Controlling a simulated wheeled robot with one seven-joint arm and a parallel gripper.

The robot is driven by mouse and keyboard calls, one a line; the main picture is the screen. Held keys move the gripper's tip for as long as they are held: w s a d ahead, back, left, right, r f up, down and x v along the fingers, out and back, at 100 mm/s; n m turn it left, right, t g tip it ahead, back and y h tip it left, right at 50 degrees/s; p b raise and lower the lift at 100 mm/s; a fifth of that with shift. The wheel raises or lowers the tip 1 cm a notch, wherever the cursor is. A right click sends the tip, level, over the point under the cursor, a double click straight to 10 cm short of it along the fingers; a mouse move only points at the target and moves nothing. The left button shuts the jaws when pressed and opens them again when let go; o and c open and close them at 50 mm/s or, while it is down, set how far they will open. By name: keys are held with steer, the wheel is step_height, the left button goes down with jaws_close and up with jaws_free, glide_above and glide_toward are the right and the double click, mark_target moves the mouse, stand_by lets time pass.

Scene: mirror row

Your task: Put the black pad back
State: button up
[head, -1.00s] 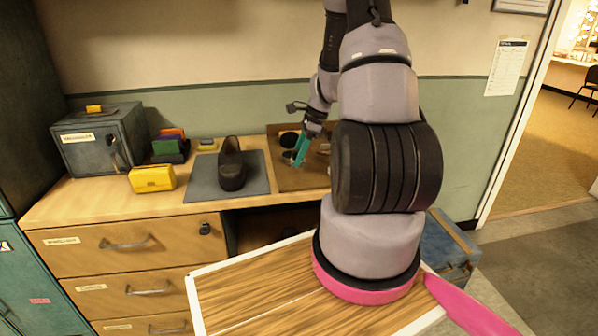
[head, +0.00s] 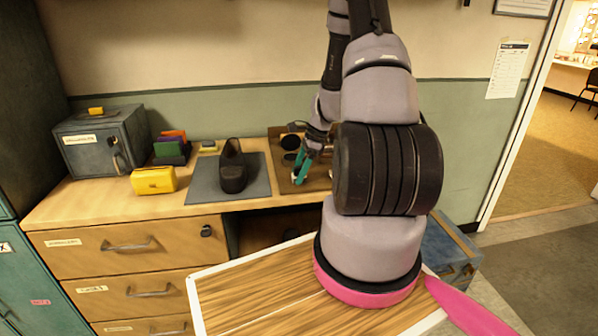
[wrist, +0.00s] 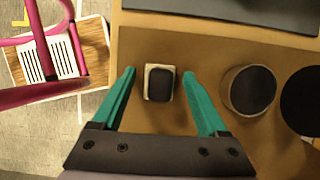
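A small block with a black pad (wrist: 161,84) on a pale base lies on the brown tray (wrist: 140,50) in the wrist view. My gripper (wrist: 158,73) is open, and its teal fingers show on either side of the pad. A gap is visible on both sides, and I cannot tell the fingers' height over it. In the head view my gripper (head: 299,182) is over the tray (head: 284,184) on the desk; the pad is not clearly seen there. A rack (head: 172,153) holding red and green blocks stands left of the shoe.
A round tin with a black top (wrist: 249,90) and a black disc (wrist: 302,100) are right of the pad in the wrist view. A black shoe (head: 232,170) stands on a grey mat (head: 204,184). A yellow box (head: 153,181) and grey safe box (head: 95,146) are farther left.

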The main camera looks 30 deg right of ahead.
steer(key=v, duration=1.2)
steer(key=a+r+n+t, duration=0.1)
steer(key=a+r+n, duration=0.25)
steer(key=r, duration=0.55)
steer(key=s+a+r+n+t+h, duration=0.1)
steer(key=s+a+r+n+t, duration=0.1)
steer(key=s+a+r+n, duration=0.5)
steer(key=s+a+r+n+t+h, duration=0.1)
steer(key=s+a+r+n+t, duration=0.2)
steer(key=s+a+r+n, duration=0.3)
steer(key=s+a+r, duration=0.1)
steer(key=s+r, duration=0.4)
steer(key=r, duration=0.1)
steer(key=shift+s+r+n, duration=0.25)
steer(key=shift+r+n, duration=0.1)
